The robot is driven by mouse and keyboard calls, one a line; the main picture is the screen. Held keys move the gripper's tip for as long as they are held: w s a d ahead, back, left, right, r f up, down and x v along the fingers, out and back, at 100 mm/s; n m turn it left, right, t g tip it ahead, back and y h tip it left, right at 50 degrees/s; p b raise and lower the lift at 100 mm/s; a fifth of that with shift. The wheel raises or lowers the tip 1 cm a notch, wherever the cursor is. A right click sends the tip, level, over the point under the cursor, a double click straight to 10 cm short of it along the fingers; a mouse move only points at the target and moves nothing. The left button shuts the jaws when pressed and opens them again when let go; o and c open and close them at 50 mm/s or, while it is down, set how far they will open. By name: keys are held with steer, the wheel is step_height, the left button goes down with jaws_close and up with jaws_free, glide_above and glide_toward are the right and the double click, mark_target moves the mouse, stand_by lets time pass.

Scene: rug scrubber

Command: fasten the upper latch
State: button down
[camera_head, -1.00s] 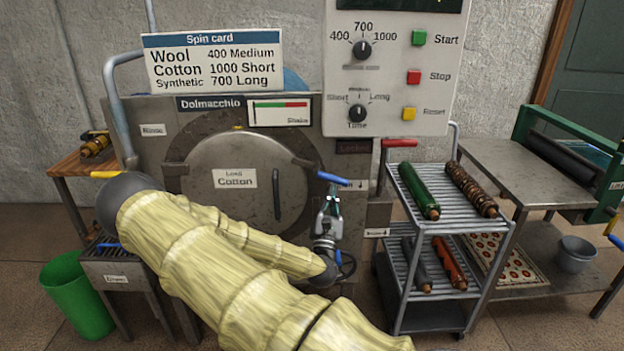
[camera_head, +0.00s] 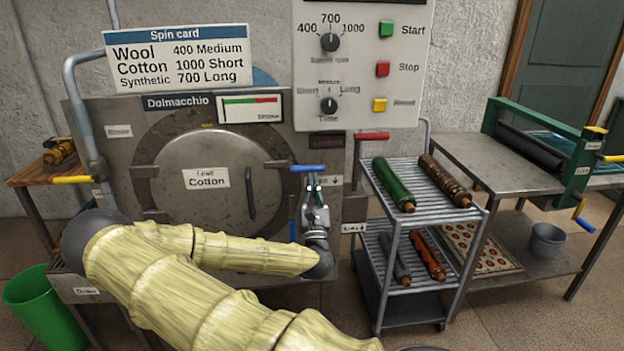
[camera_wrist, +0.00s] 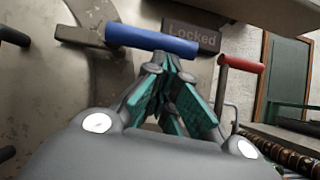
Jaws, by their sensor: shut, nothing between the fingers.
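The upper latch is a blue handle (camera_head: 308,168) at the right edge of the round steel door (camera_head: 215,185). It lies nearly level in the head view. In the wrist view the blue handle (camera_wrist: 152,40) crosses just beyond my fingertips. My gripper (camera_head: 312,182) is just below the handle in the head view, with its fingers pointing up. In the wrist view my gripper (camera_wrist: 165,62) is shut and empty, with its tips at the handle's underside; I cannot tell whether they touch. A lower blue handle (camera_head: 292,231) is partly hidden beside my gripper.
A red handle (camera_head: 372,136) sticks out to the right of the door, close to my gripper. A dark "Locked" plate (camera_wrist: 192,35) is behind the blue handle. A cart (camera_head: 465,217) with several rollers stands to the right. A green bin (camera_head: 45,310) stands at lower left.

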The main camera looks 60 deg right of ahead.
steer(key=d+f+b+v, duration=0.1)
steer(key=b+v, duration=0.4)
steer(key=v, duration=0.7)
steer(key=shift+w+f, duration=0.2)
steer(key=shift+f, duration=0.7)
